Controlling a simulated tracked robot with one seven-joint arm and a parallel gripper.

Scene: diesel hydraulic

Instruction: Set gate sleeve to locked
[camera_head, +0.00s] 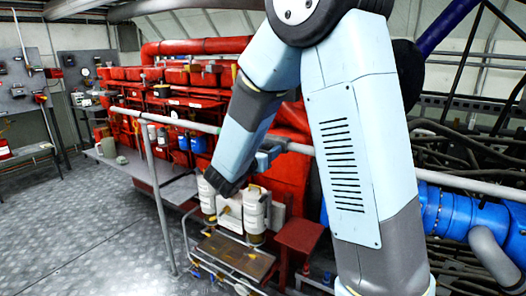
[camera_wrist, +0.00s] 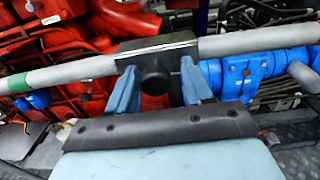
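The gate sleeve (camera_wrist: 175,46) is a dark block around the grey handrail, in the upper middle of the wrist view. A round black knob (camera_wrist: 155,77) sticks out from it toward my gripper. My gripper (camera_wrist: 158,68) has its two blue fingers apart, one on each side of the knob. A gap shows at the right finger; the left finger is very close to the knob, and I cannot tell whether it touches. In the head view my gripper (camera_head: 268,158) is at the handrail, and my arm hides the sleeve.
The grey handrail (camera_wrist: 255,39) runs across the wrist view, with a green band (camera_wrist: 18,83) at left. Red engine parts and a blue pipe (camera_head: 455,212) lie behind it. White containers (camera_head: 254,212) stand below my forearm. Open metal floor (camera_head: 75,225) is at left.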

